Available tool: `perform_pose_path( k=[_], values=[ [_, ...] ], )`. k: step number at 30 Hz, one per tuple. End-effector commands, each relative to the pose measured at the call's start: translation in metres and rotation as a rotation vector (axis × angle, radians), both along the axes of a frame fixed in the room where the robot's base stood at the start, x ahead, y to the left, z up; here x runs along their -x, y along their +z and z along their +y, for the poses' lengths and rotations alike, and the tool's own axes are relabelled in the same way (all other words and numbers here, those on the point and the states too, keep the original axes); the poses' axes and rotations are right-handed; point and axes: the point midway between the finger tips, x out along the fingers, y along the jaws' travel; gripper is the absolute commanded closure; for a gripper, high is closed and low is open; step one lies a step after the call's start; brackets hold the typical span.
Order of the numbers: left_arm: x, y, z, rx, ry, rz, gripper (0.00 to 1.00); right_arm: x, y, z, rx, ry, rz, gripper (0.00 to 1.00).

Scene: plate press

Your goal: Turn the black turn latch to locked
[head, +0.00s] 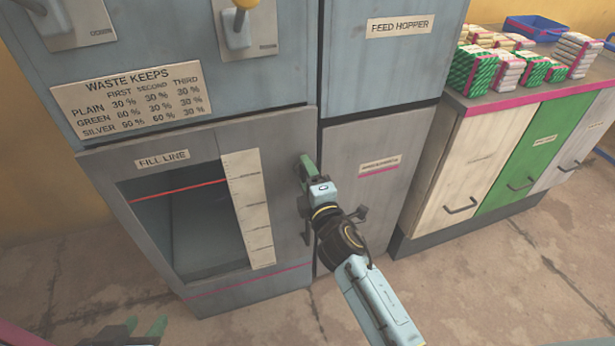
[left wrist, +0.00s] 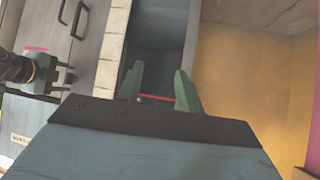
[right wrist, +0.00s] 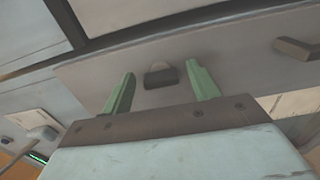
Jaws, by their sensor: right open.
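The right gripper (head: 306,165) is open at the upper right of the windowed door in the head view and hides the latch there. My left gripper (left wrist: 158,82) is open and empty, facing the window from a distance. It also shows low at the left in the head view (head: 146,328).
The windowed grey door (head: 250,283) has a dark handle (head: 307,228) below my right gripper. The neighbouring door (head: 385,150) has another handle. A counter (head: 520,95) with wrapped stacks and a blue tray (head: 535,28) stands at right. The floor in front is clear.

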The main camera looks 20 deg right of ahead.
Motion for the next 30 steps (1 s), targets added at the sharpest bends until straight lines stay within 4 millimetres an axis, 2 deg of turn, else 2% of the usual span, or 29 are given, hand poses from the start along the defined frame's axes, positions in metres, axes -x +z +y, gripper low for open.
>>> perform_pose_path(
  k=[5, 8, 15, 21, 25, 30],
  values=[
    [0.001, 0.0, 0.0, -0.001, 0.0, 0.007, 0.64, 0.004, 0.0, 0.0, 0.001, 0.001, 0.001, 0.4],
    [0.006, -0.004, 0.005, -0.015, 0.008, 0.053, 0.64, 0.013, 0.0, 0.0, 0.0, 0.0, 0.002, 0.4],
    [0.035, -0.023, 0.017, -0.059, 0.025, 0.24, 0.64, 0.059, 0.0, -0.002, -0.002, -0.001, 0.004, 0.4],
    [0.051, -0.031, 0.023, -0.081, 0.033, 0.333, 0.64, 0.099, -0.001, -0.003, -0.002, -0.001, 0.004, 0.4],
    [0.056, -0.034, 0.025, -0.087, 0.036, 0.363, 0.64, 0.118, 0.0, -0.004, -0.002, -0.001, 0.002, 0.4],
    [0.059, -0.035, 0.026, -0.092, 0.037, 0.381, 0.64, 0.131, 0.0, -0.005, 0.0, -0.001, 0.0, 0.4]
  ],
)
